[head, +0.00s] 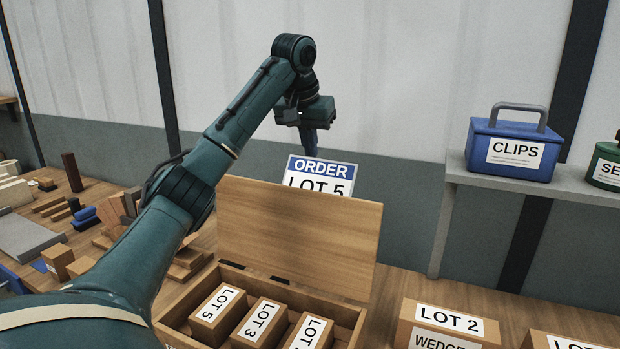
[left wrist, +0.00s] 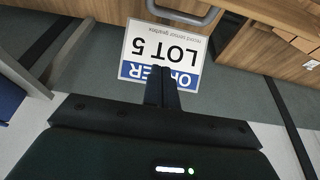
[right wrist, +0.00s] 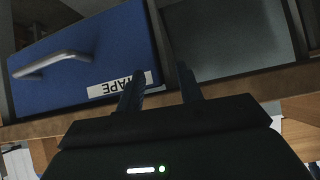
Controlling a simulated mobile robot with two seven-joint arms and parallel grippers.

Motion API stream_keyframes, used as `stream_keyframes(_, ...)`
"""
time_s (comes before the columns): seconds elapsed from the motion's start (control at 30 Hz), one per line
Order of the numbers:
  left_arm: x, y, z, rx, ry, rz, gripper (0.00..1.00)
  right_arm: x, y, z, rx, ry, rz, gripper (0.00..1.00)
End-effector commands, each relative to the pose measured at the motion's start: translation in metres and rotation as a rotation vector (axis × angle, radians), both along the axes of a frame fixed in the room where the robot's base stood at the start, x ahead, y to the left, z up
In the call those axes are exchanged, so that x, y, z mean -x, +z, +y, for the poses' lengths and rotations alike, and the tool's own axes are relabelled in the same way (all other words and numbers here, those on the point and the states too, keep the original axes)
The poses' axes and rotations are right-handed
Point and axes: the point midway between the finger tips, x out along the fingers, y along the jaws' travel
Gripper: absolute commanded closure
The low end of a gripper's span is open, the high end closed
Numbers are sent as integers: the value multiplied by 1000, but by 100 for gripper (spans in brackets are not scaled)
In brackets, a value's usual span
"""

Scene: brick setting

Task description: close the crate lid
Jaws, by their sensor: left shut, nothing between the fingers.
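The wooden crate (head: 190,307) stands low in the centre of the head view with its lid (head: 300,235) swung up, leaning back from the hinges along the far edge. Boxes inside are labelled LOT 5 (head: 218,303), LOT 3 (head: 258,322) and LOT with a cut-off number (head: 307,335). My left gripper (head: 310,150) points down above and behind the lid's top edge, shut and empty. Its fingertips (left wrist: 163,80) show against the order sign in the left wrist view. My right gripper (right wrist: 160,90) is open and empty, seen only in the right wrist view.
An order sign (head: 322,166) reading LOT 5 stands behind the lid. A shelf (head: 470,176) at right bears a blue CLIPS box (head: 520,145). A LOT 2 box (head: 440,318) stands right of the crate. Wood blocks lie at left. A blue TAPE drawer (right wrist: 85,50) fronts my right gripper.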

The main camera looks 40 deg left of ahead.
Motion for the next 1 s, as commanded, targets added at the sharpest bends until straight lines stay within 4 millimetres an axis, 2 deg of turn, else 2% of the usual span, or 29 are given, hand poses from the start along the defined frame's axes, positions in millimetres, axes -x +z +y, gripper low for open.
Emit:
stream_keyframes(0.13, -3, -7, 1, -1, -1, 0, 100, 1, 1, 0, 1, 1, 1, 64)
stream_keyframes(0.23, -7, -19, 2, -2, 0, 3, 100, 2, 1, -1, 2, 1, 3, 64)
stream_keyframes(0.63, -32, -96, 10, -2, 0, 3, 100, 5, 4, -3, 16, 8, 18, 64)
stream_keyframes(0.8, -11, -94, 4, -3, -2, -1, 100, 5, 1, -4, 22, 10, 24, 64)
stream_keyframes(1.0, 2, -94, -1, -2, -2, -1, 100, 4, 2, -4, 24, 12, 22, 64)
